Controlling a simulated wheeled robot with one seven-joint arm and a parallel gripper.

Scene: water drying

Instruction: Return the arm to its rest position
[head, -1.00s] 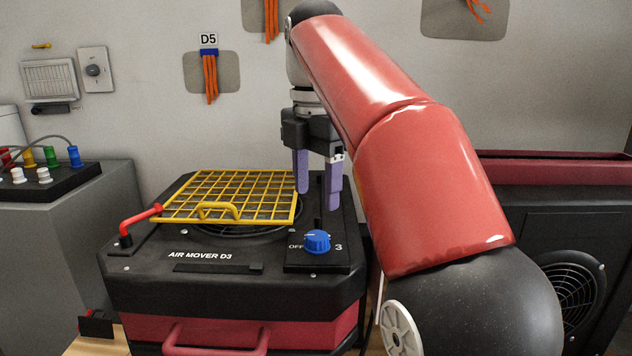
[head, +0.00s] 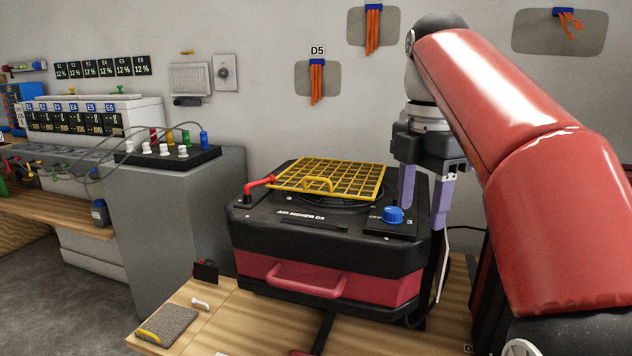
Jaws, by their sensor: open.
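My gripper (head: 422,208) hangs at the end of my red arm, with its two purple fingers pointing down and apart. It is open and I see nothing between the fingers. It is over or in front of the right side of the air mover D3 (head: 300,238), close to the blue knob (head: 393,214); whether it touches anything I cannot tell. The air mover is a black and dark red box with a yellow grille (head: 318,177) lying over its top opening and a red lever (head: 258,184) at its left corner.
The air mover stands on a wooden table (head: 228,317). A grey mat (head: 172,324) lies at the table's front left. A grey cabinet (head: 165,225) with a black connector box (head: 178,158) stands to the left. A grey wall with an orange-strip pad (head: 317,83) is behind. Grey floor shows at left.

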